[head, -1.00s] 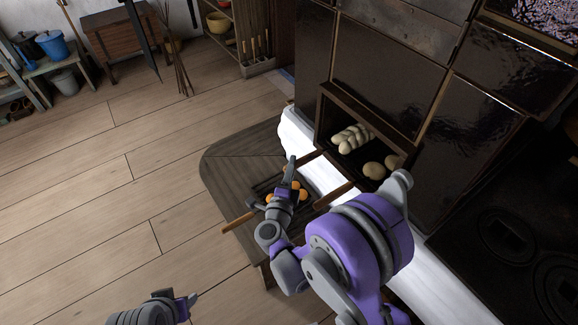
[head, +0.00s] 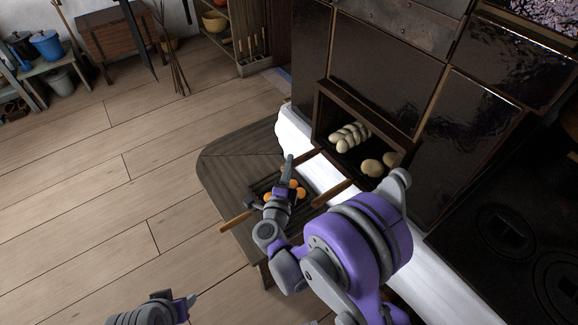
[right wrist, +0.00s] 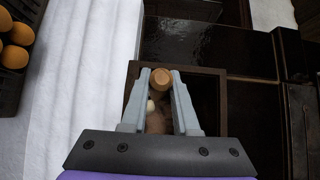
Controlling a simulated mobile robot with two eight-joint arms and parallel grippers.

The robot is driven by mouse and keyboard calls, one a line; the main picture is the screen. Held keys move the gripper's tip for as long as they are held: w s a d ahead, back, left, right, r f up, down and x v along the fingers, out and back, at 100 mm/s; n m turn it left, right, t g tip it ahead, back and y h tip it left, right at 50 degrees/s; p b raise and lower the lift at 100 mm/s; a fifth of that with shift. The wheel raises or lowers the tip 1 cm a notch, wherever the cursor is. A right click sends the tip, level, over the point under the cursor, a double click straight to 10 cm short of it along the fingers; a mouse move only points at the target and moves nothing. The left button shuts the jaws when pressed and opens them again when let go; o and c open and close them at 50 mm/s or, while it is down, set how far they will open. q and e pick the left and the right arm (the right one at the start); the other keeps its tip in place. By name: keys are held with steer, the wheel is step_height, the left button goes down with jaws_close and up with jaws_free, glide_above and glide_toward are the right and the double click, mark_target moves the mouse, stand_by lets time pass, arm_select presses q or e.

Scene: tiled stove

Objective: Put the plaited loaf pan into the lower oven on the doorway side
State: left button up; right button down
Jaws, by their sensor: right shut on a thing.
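The plaited loaf pan, with its pale braided loaf (head: 350,136), sits inside the open oven (head: 318,110) in the dark tiled stove. Its wooden handle (head: 306,156) sticks out of the opening. My right gripper (head: 289,163) is at this handle in front of the oven. In the right wrist view, my right gripper (right wrist: 161,76) is shut on a wooden handle (right wrist: 159,80) seen nearly end-on, with the dark oven frame (right wrist: 206,72) around it. My left gripper (head: 190,300) is low at the left, only partly in view; its jaws cannot be made out.
A second pan with round loaves (head: 372,167) is in the same oven, its handle (head: 332,193) sticking out on the right. A white ledge (head: 295,135) runs below the oven.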

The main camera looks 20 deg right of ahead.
steer(key=shift+f, duration=0.1)
stand_by(0.3)
steer(key=c, duration=0.6)
jaws_free()
steer(key=b+v, duration=0.1)
steer(key=v, duration=1)
steer(key=shift+w, duration=0.1)
steer(key=s+a+b, duration=0.1)
steer(key=s+a, duration=0.2)
steer(key=a, duration=0.5)
steer(key=shift+a, duration=0.2)
